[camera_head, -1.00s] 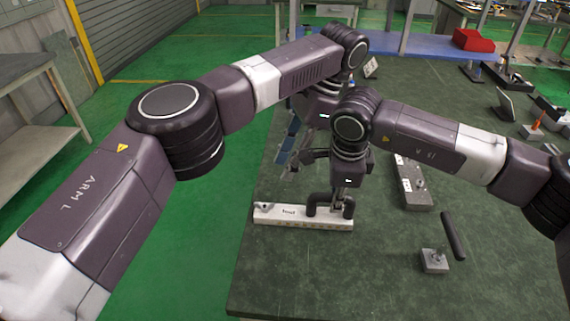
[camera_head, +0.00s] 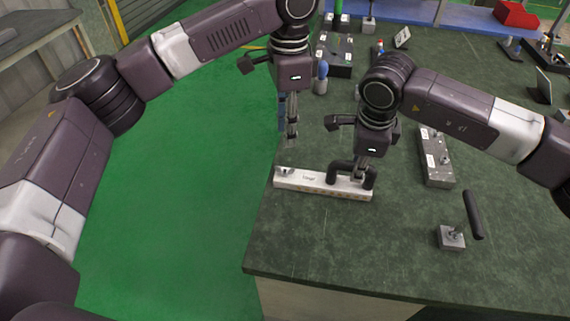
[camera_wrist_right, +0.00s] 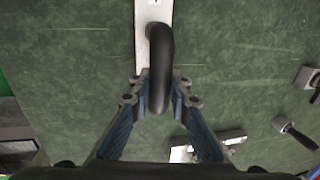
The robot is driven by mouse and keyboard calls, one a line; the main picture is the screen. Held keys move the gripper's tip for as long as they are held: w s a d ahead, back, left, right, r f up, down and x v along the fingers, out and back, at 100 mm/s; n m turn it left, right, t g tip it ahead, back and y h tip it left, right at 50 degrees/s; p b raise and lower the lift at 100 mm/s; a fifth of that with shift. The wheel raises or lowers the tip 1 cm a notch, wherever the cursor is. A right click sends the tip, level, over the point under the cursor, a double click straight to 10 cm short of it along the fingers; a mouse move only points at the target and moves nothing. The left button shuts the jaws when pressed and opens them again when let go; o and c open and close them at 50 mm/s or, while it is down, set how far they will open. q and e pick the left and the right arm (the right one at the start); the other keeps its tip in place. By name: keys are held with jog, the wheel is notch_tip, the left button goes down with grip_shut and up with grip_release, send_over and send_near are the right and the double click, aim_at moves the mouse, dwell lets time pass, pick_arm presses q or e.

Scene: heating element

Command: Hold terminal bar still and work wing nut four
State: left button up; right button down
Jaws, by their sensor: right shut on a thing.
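The terminal bar (camera_head: 322,186) is a long white bar lying on the green bench top, with a black arched handle (camera_head: 340,168) at its right part. My right gripper (camera_head: 361,176) is shut on the black handle; the right wrist view shows its fingertips (camera_wrist_right: 160,98) on both sides of the handle (camera_wrist_right: 160,65). A small metal wing nut (camera_head: 287,170) seems to stand at the bar's left end, too small to make out well. My left gripper (camera_head: 293,128) points down above and behind that end, apart from the bar; its finger gap cannot be made out.
A grey block with a black lever (camera_head: 452,237) stands at the right front. A grey terminal block (camera_head: 436,160) lies right of my right gripper, and a blue-topped item (camera_head: 322,78) stands behind. The bench's front and left edges are near; the front middle is clear.

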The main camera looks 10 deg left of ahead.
aim_at(285, 171)
pick_arm(q)
notch_tip(285, 171, down, 12)
jog(key=shift+a+r, duration=0.1)
dwell(0.5)
jog(key=shift+s, duration=0.1)
jog(key=shift+c, duration=0.6)
grip_shut()
